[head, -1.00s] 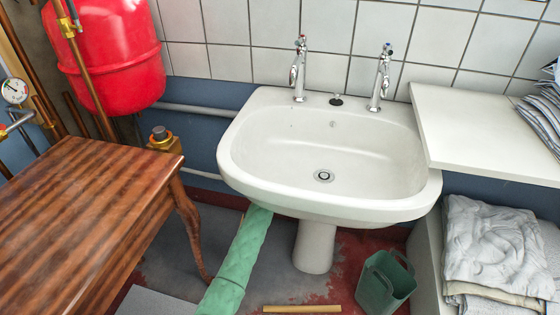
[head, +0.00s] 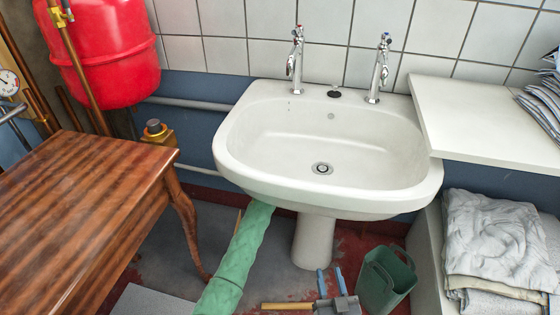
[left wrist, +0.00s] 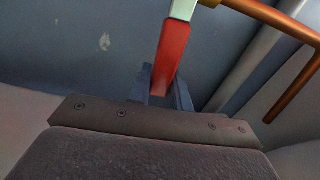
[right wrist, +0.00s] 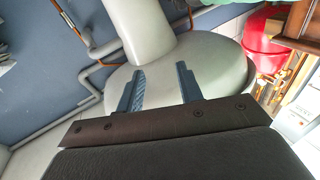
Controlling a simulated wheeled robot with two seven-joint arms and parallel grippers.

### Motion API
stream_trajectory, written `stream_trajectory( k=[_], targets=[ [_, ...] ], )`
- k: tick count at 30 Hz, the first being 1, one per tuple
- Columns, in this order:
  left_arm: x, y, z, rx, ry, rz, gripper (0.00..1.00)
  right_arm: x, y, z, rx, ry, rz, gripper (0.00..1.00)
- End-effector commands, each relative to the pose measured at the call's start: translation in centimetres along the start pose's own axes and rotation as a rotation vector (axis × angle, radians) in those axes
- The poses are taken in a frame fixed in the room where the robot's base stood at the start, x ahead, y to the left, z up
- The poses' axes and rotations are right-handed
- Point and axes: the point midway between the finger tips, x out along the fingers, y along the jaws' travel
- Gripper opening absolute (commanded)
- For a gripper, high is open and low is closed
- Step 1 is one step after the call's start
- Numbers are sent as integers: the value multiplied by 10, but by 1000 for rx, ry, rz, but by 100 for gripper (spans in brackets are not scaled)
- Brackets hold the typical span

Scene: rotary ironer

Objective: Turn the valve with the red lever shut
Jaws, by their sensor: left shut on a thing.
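The red lever (left wrist: 172,55) shows in the left wrist view, with a pale end toward the top beside a copper pipe. My left gripper (left wrist: 163,86) is shut on the red lever, one finger on either side. The valve body is not clearly seen, and neither lever nor left gripper shows in the head view. My right gripper (head: 331,280) is low in front of the sink pedestal in the head view. In the right wrist view its fingers (right wrist: 161,88) are apart with nothing between them.
A wooden table (head: 80,210) stands at the left, below a red tank (head: 105,50) and copper pipes. A white sink (head: 325,160) is in the middle. A green bucket (head: 386,280) and a wooden stick (head: 285,306) are on the floor. Folded towels (head: 495,240) lie at the right.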

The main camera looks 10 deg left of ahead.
Motion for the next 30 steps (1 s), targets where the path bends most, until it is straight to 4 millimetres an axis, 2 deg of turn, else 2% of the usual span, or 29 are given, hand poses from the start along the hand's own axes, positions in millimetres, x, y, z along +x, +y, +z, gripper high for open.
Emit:
stream_trajectory(
  k=[6, 16, 17, 19, 20, 30],
  targets=[
    [-1, 3, -1, 8, 1, 3, 0, 2, 0, -10, -3, 33, -2, 36],
    [-1, 4, -1, 8, 1, 3, 0, 2, -1, -10, -3, 33, -2, 36],
    [-1, 4, -1, 8, 1, 3, 26, 2, -1, -10, -3, 33, -2, 36],
    [-1, 3, -1, 8, 1, 3, 40, 2, -1, -10, -3, 33, -2, 36],
    [-1, 3, -1, 8, 1, 2, 42, 2, -1, -10, -3, 33, -2, 36],
    [-2, 2, 0, 9, 0, 1, 42, 2, -1, -9, -2, 29, -2, 36]
  ],
)
